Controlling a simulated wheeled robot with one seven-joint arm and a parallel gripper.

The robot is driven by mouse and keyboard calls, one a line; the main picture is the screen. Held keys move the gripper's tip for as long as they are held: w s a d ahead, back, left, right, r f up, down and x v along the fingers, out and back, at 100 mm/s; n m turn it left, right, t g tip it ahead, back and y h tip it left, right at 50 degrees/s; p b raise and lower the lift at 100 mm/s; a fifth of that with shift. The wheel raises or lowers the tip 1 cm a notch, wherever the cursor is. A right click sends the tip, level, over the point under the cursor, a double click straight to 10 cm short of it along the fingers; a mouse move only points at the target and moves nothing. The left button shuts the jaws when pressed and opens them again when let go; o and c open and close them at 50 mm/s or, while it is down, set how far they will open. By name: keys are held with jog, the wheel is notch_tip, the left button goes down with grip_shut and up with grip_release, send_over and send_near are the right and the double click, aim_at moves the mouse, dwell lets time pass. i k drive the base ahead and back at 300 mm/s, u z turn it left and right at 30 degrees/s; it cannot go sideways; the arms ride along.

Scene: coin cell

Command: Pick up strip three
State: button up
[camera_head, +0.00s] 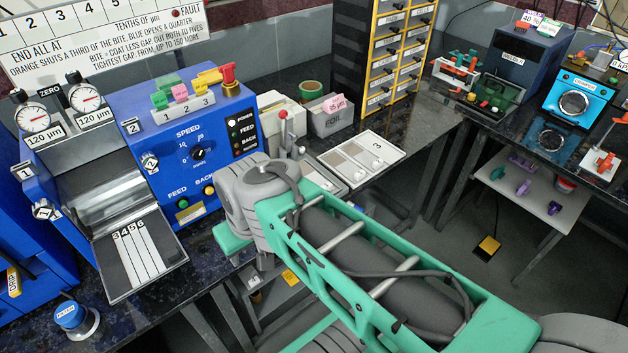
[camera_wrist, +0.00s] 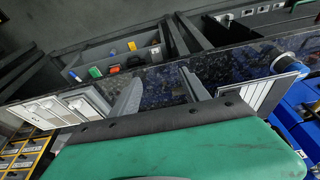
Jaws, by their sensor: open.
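Strip three (camera_head: 117,264) is the leftmost of several narrow strips, labelled 3 4 5 6, lying side by side on the dark output tray (camera_head: 172,262) of the blue coating machine. In the wrist view the striped tray (camera_wrist: 262,92) is at the right, too small to read the numbers. My gripper (camera_wrist: 161,76) is open and empty, its two grey fingers apart over the dark speckled bench edge. It is to the side of the strips, not touching them. In the head view the fingers are mostly hidden behind my arm; a teal part of the hand shows.
The blue machine (camera_head: 192,140) with knob and buttons stands behind the tray. Open shelves (camera_wrist: 113,70) lie below the bench.

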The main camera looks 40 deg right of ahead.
aim_at(308, 171)
jog(key=u, duration=0.5)
jog(key=k, duration=1.25)
jog(key=u, duration=0.95)
jog(key=i, duration=1.25)
jog(key=z, duration=1.05)
jog(key=i, duration=0.6)
jog(key=z, duration=0.05)
